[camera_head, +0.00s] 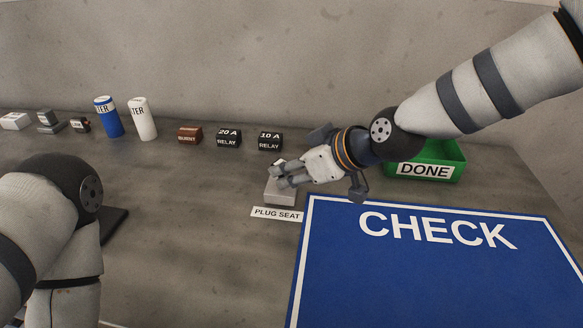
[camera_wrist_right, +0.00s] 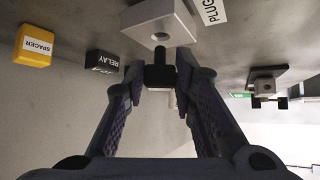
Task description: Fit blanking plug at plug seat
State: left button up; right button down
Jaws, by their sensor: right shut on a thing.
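The plug seat is a light grey block (camera_head: 281,195) with a round hole, behind the PLUG SEAT label (camera_head: 277,214). It also shows at the top of the right wrist view (camera_wrist_right: 160,14), with the hole facing the camera. My right gripper (camera_head: 283,176) is over the block. It is shut on the black blanking plug (camera_wrist_right: 160,75), whose narrow pin points toward the hole. The pin tip appears just short of the hole, but I cannot tell the exact gap. In the head view the fingers hide the plug. My left arm shows at the left; its gripper is out of view.
A 10 A relay (camera_head: 270,141), a 20 A relay (camera_head: 228,138) and a brown burnt part (camera_head: 189,135) stand behind. The green DONE bin (camera_head: 440,172) is at right, beyond the blue CHECK mat (camera_head: 430,275). A yellow spacer (camera_wrist_right: 36,45) shows in the wrist view.

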jog(key=shift+f, duration=1)
jog(key=c, duration=1.2)
grip_release()
jog(key=shift+c, duration=0.2)
jog(key=v, duration=1.2)
jog(key=shift+f, duration=0.1)
